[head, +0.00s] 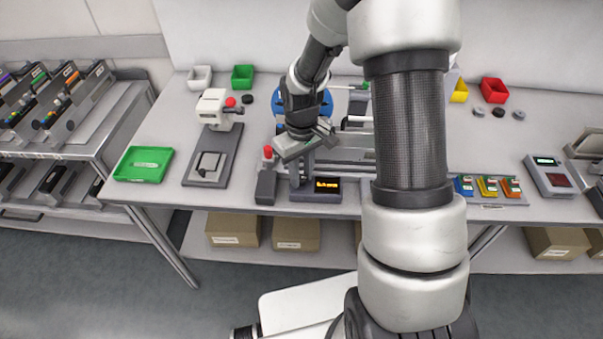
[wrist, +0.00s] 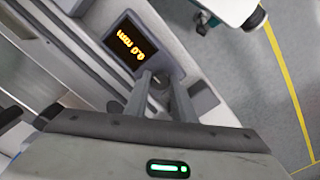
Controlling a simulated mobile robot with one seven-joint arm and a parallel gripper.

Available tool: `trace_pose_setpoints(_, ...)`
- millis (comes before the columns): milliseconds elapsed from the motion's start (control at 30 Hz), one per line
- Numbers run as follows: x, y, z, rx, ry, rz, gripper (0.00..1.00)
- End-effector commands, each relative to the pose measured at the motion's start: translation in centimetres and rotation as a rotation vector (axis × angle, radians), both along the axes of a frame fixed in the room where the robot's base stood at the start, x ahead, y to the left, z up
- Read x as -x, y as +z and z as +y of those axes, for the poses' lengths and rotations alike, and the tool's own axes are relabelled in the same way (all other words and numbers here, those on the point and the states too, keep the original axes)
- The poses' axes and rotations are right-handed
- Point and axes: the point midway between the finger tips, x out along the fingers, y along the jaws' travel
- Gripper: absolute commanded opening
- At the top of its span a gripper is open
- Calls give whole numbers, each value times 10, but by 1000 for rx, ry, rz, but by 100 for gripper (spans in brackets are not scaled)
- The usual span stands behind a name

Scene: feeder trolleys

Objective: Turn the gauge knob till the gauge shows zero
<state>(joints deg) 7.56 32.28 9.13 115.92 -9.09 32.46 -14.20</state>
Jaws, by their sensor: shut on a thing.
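The gauge (head: 318,190) is a dark box with a lit orange display, at the front of the bench just right of my gripper. Its display also shows in the wrist view (wrist: 130,41), turned around; the orange figures look like 0.0 with blurred letters. My gripper (head: 301,184) points down at the left end of the gauge. In the wrist view my gripper's (wrist: 160,84) two fingers are close together beside the display, shut on the gauge knob. The knob itself is mostly hidden between the fingers.
A grey block with a red-knobbed lever (head: 267,185) stands close left of my gripper. Behind are metal rails (head: 350,155). A green tray (head: 143,164) and a white press (head: 213,110) stand farther left. Coloured modules (head: 487,187) lie to the right.

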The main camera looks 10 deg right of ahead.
Motion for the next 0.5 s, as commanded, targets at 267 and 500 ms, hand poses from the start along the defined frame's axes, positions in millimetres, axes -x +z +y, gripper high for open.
trace_pose_setpoints(267,0,0,0,0,-1,0,42)
trace_pose_setpoints(500,-1,5,0,1,-1,-1,42)
